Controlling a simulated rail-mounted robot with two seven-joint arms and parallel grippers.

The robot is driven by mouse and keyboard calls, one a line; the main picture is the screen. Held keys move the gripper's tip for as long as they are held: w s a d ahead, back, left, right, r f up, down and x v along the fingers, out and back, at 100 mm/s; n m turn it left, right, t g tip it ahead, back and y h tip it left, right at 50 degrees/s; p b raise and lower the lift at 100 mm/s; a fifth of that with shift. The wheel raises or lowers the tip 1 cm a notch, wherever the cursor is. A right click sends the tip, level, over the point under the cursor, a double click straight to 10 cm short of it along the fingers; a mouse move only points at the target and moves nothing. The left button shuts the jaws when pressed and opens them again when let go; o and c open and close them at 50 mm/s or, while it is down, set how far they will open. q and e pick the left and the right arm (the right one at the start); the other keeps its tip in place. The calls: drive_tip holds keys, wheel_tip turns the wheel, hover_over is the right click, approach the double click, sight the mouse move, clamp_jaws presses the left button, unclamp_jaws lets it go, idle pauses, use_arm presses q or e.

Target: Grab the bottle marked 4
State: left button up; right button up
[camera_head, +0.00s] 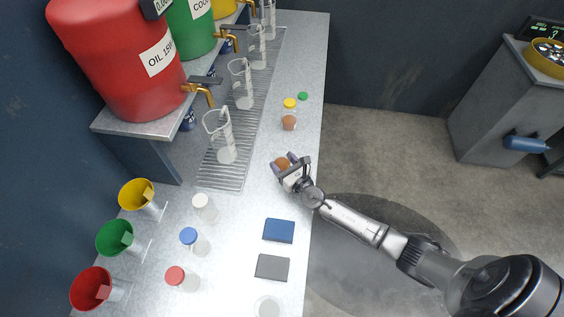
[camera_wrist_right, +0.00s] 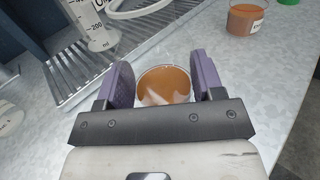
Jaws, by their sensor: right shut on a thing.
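My right gripper (camera_head: 287,166) is over the bench. Its purple fingers are shut on an open bottle (camera_head: 281,163) of orange-brown liquid. In the right wrist view the same bottle (camera_wrist_right: 165,88) sits between the two fingers, upright or nearly so. No number can be read on it from here. Another bottle of brown liquid (camera_head: 289,124) stands behind it, next to a yellow cap (camera_head: 290,103). It also shows in the right wrist view (camera_wrist_right: 245,18) with a white label, too small to read. My left gripper is not in view.
Glass beakers (camera_head: 223,140) stand on a metal drip grate (camera_head: 225,175) under tapped drums (camera_head: 125,70). Bottles with white (camera_head: 204,205), blue (camera_head: 192,240) and red (camera_head: 180,277) caps stand near the front. Blue (camera_head: 278,231) and grey (camera_head: 272,267) pads lie beside them. A green cap (camera_head: 303,96) lies behind.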

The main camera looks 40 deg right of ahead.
drive_tip(key=shift+c, duration=0.5)
drive_tip(key=shift+r, duration=0.1)
